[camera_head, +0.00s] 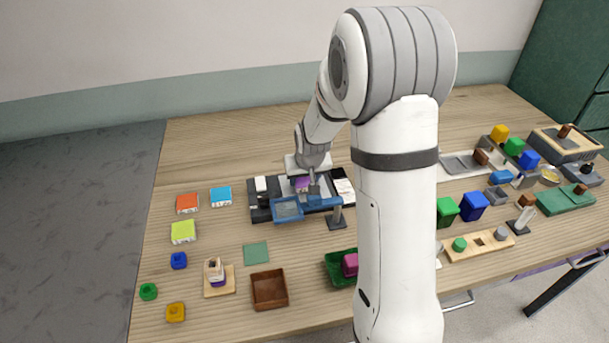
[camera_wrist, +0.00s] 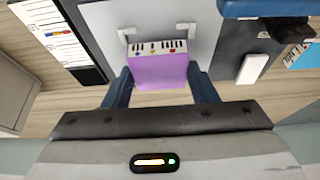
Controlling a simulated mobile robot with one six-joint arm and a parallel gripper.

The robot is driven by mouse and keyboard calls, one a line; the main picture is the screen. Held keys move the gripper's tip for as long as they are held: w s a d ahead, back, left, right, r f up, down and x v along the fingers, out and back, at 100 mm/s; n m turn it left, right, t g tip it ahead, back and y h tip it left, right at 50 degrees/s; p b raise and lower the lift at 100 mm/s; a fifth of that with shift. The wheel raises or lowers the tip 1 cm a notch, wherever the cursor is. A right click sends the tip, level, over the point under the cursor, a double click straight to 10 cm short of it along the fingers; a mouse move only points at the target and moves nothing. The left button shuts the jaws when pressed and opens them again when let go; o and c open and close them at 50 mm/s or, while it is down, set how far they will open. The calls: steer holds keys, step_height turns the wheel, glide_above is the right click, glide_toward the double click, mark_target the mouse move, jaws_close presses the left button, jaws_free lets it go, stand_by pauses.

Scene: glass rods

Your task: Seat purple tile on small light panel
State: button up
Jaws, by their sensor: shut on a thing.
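The purple tile (camera_wrist: 158,73) is between the blue fingers of my gripper (camera_wrist: 161,88) in the wrist view. Its edge facing the panel has a pale strip with dark bars and small coloured marks. A pale grey panel (camera_wrist: 203,38) with white corner brackets, seemingly the small light panel, lies at and beyond the tile's far edge. I cannot tell whether the tile touches it. In the head view the purple tile (camera_head: 302,184) shows small under my gripper (camera_head: 308,183), over the dark station; the panel there is mostly hidden.
The dark station (camera_head: 260,214) holds a blue-framed tray (camera_head: 287,209) in front and a blue arm on a post (camera_head: 335,217). Orange (camera_head: 187,203), blue (camera_head: 221,196) and lime (camera_head: 183,232) tiles lie to the left. My arm hides the table's middle right.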

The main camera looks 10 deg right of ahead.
steer(key=shift+f, duration=0.5)
steer(key=o, duration=1.1)
steer(key=shift+o, duration=0.2)
steer(key=shift+r, duration=0.1)
steer(key=s+r+b, duration=0.1)
steer(key=s+r, duration=1.2)
steer(key=s, duration=0.1)
steer(key=s+r+g, duration=0.1)
steer(key=s, duration=1.3)
steer(key=shift+r+g, duration=0.15)
steer(key=shift+g, duration=0.15)
